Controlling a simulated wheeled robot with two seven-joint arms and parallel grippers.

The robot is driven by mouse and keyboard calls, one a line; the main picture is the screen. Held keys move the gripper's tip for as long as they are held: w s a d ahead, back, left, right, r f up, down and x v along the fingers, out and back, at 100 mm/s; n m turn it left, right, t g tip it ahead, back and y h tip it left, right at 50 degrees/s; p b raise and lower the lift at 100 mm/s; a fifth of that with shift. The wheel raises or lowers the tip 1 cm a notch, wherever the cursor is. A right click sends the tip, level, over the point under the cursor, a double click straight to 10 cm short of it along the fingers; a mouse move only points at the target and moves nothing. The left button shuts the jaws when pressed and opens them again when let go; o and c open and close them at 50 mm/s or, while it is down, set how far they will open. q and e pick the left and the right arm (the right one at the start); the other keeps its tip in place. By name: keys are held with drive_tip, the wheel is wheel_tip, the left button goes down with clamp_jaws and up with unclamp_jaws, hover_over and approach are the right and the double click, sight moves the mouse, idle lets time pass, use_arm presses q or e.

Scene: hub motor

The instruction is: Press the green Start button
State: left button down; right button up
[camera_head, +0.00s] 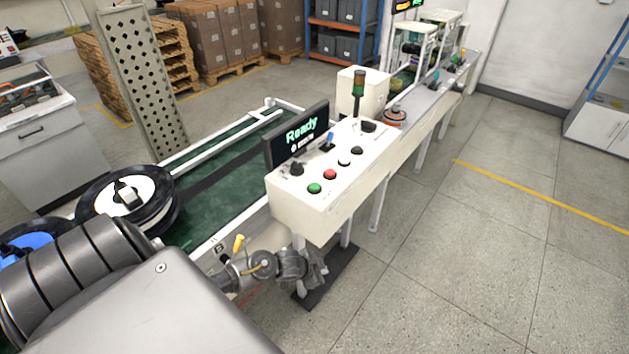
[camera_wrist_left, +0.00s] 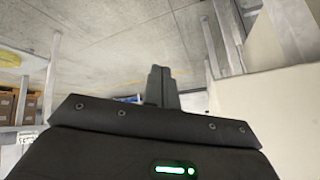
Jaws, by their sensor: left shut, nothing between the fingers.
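The green Start button (camera_head: 314,188) is the front-left button on the white control box (camera_head: 312,212). A red button (camera_head: 330,174) is beside it. My left arm comes in from the lower left, and my left gripper (camera_head: 315,270) appears below the box's front edge, apart from the button. It is small and partly unclear there. In the left wrist view its fingers (camera_wrist_left: 162,86) are shut with nothing between them, with a pale surface (camera_wrist_left: 262,120) close on the right. The button does not show in that view. My right gripper is not in view.
A screen (camera_head: 297,138) reading "Ready" stands behind the buttons. A white button (camera_head: 344,162) and black controls share the box top. A green conveyor (camera_head: 215,195) runs left of the box, with a black-and-white wheel (camera_head: 128,196) on it. Floor at right is clear.

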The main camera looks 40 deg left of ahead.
use_arm(q)
drive_tip(key=w+a+r+m, duration=0.2)
drive_tip(key=w+a+r, duration=0.1)
drive_tip(key=r, duration=0.6)
drive_tip(key=w+a+r+m+t+h+p, duration=0.1)
drive_tip(key=w+r, duration=0.3)
drive_tip(key=r, duration=0.5)
drive_tip(key=w+a+r+m+p, duration=0.1)
drive_tip(key=w+a+r+m, duration=0.2)
drive_tip(key=r, duration=0.7)
drive_tip(key=shift+w+a+h, duration=0.4)
drive_tip(key=shift+w+a, duration=0.35)
drive_tip(key=shift+a, duration=0.05)
drive_tip(key=a+r, duration=0.5)
drive_tip(key=shift+s+r+m, duration=0.2)
drive_tip(key=shift+r+m, duration=0.1)
drive_tip(key=shift+w+a, duration=0.1)
drive_tip(key=shift+a, duration=0.05)
drive_tip(key=shift+f, duration=0.1)
